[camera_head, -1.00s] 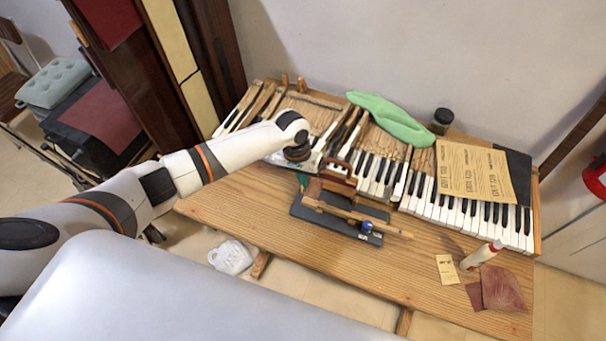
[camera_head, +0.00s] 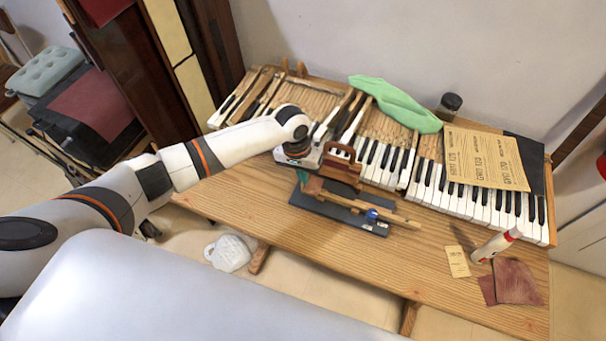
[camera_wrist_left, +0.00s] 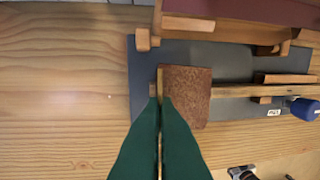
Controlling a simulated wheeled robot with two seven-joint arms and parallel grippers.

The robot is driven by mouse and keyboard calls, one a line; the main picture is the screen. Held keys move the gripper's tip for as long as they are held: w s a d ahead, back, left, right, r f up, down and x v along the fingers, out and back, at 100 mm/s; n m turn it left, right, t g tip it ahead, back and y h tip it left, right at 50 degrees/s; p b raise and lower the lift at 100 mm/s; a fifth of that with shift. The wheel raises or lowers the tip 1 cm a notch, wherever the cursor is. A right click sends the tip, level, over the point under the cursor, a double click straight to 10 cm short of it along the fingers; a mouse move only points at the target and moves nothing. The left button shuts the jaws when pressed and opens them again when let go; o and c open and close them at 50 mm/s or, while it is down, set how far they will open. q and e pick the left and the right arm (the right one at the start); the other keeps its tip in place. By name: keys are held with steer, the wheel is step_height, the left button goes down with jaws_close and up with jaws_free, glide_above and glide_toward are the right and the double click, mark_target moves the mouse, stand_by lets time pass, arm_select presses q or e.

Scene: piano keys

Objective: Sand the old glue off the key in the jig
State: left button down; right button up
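The jig (camera_head: 325,209) is a dark flat base on the bench, also in the left wrist view (camera_wrist_left: 138,60). A pale wooden key (camera_head: 392,217) lies along it, beside a blue knob (camera_head: 371,214). A rough reddish-brown block (camera_head: 313,186) is at the jig's left end; in the wrist view (camera_wrist_left: 190,97) it covers what is beneath. My left gripper (camera_wrist_left: 160,98) has its green fingers close together on a thin tan strip along the block's left edge. Whether the block touches the key is hidden. My right gripper is out of view.
A reddish wooden stand (camera_head: 342,166) is just behind the jig. A glue bottle (camera_head: 496,245) is at right.

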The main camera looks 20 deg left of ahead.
mark_target(314, 186)
arm_select(q)
steer(key=shift+f, duration=0.2)
stand_by(0.3)
steer(key=shift+f+b, duration=0.45)
steer(key=shift+f, duration=0.4)
steer(key=shift+d+r+p, duration=0.15)
steer(key=shift+d+p, duration=0.2)
steer(key=shift+d, duration=0.3)
steer(key=shift+d+p, duration=0.3)
steer(key=shift+d, duration=0.5)
steer(key=shift+s+d+p, duration=0.1)
steer(key=shift+d+p, duration=0.25)
steer(key=shift+d, duration=1.05)
steer(key=shift+s+d+f, duration=0.1)
steer(key=shift+d+f, duration=0.05)
steer(key=shift+d, duration=0.45)
steer(key=shift+d+f, duration=0.1)
steer(key=shift+d, duration=0.45)
